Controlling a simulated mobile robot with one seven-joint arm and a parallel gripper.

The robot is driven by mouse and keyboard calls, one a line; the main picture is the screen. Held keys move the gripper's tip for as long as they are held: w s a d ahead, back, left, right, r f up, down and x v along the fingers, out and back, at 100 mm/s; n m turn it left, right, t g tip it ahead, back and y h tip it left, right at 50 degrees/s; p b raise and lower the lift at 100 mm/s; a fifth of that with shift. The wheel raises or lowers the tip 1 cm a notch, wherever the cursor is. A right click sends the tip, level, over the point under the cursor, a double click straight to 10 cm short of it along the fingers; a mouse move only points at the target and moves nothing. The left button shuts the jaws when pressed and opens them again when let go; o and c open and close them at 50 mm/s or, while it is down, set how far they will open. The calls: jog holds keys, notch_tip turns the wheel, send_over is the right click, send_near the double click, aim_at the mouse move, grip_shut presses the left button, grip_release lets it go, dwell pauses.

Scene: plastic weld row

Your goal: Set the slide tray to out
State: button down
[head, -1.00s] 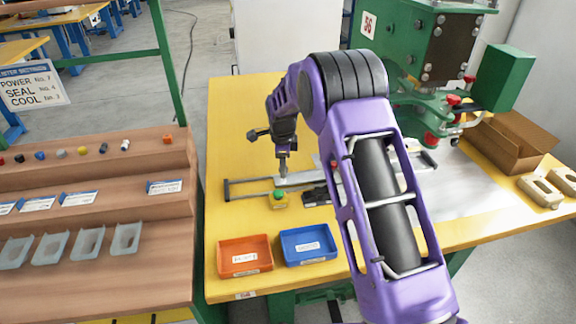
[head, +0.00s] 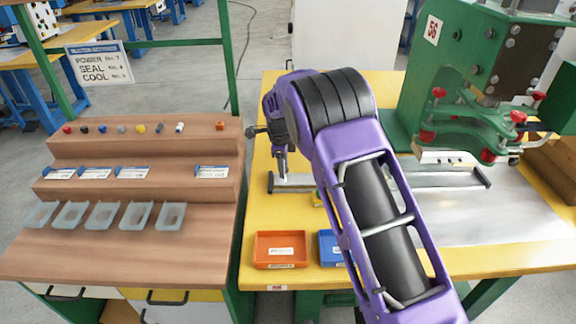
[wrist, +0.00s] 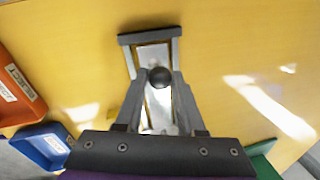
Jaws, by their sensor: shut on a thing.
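The slide tray (head: 298,181) is a light metal plate on a dark-edged rail that runs left to right across the yellow table. In the head view my gripper (head: 283,176) is at the rail's left end, pointing down. In the wrist view my gripper (wrist: 160,80) is shut on a round dark knob (wrist: 160,75) on the tray. The tray plate also shows there (wrist: 152,56), close to the grey end bar (wrist: 150,36). My arm hides the middle of the rail in the head view.
An orange bin (head: 280,250) and a partly hidden blue bin (head: 330,248) stand at the table's front. The green welding press (head: 470,90) stands over the right part. A stepped brown bench (head: 140,230) with several small trays is at left.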

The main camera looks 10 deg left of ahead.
jog(key=shift+a, duration=0.3)
jog(key=c, duration=0.5)
grip_release()
jog(key=shift+s, duration=0.1)
jog(key=shift+r, duration=0.5)
jog(key=s+r, duration=0.1)
jog(key=r, duration=0.4)
jog(key=s+r+p, duration=0.1)
jog(key=r, duration=0.4)
jog(key=s+r+p, duration=0.1)
jog(key=r, duration=0.5)
jog(key=shift+s, duration=0.15)
jog(key=shift+r, duration=0.1)
